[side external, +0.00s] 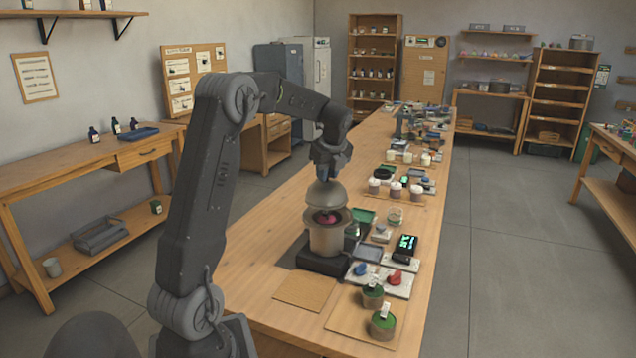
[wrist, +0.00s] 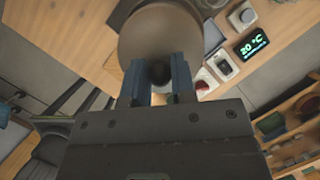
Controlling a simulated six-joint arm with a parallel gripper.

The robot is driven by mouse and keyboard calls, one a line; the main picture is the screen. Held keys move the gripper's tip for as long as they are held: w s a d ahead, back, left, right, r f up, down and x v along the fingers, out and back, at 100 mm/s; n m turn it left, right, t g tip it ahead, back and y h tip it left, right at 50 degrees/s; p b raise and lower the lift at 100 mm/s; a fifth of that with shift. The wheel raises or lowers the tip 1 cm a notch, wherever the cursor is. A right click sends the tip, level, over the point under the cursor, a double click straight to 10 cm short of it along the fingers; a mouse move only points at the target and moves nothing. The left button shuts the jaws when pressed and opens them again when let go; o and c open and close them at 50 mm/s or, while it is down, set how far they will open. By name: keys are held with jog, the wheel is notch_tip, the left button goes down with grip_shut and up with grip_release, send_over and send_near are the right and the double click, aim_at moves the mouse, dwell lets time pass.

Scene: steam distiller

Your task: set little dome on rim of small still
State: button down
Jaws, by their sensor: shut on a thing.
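The little dome (side external: 326,194) is a grey-brown metal cap, held above the small still (side external: 327,238). My gripper (side external: 331,168) is shut on the knob at the top of the dome. In the wrist view, the dome (wrist: 160,35) lies beyond my gripper (wrist: 160,78), with the dark knob between the two fingers. The still is a pot with a wide rim on a dark base. A dark red thing shows inside it, under the dome. A gap shows between the dome and the rim, and the dome looks roughly level over the opening.
A black device with a green display (side external: 405,247), a blue item and a red item (side external: 395,278) stand right of the still. Two green-topped jars (side external: 382,322) sit in front on a board. A brown mat (side external: 305,293) lies bare. The table's left side is clear.

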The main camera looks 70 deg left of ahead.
aim_at(329, 182)
jog(key=shift+w+a+f, duration=0.15)
jog(key=shift+w+a, duration=0.1)
jog(key=shift+w, duration=0.05)
jog(key=shift+f, duration=2.55)
jog(key=shift+f, duration=0.2)
jog(key=c, duration=0.9)
grip_release()
jog(key=shift+o, duration=0.2)
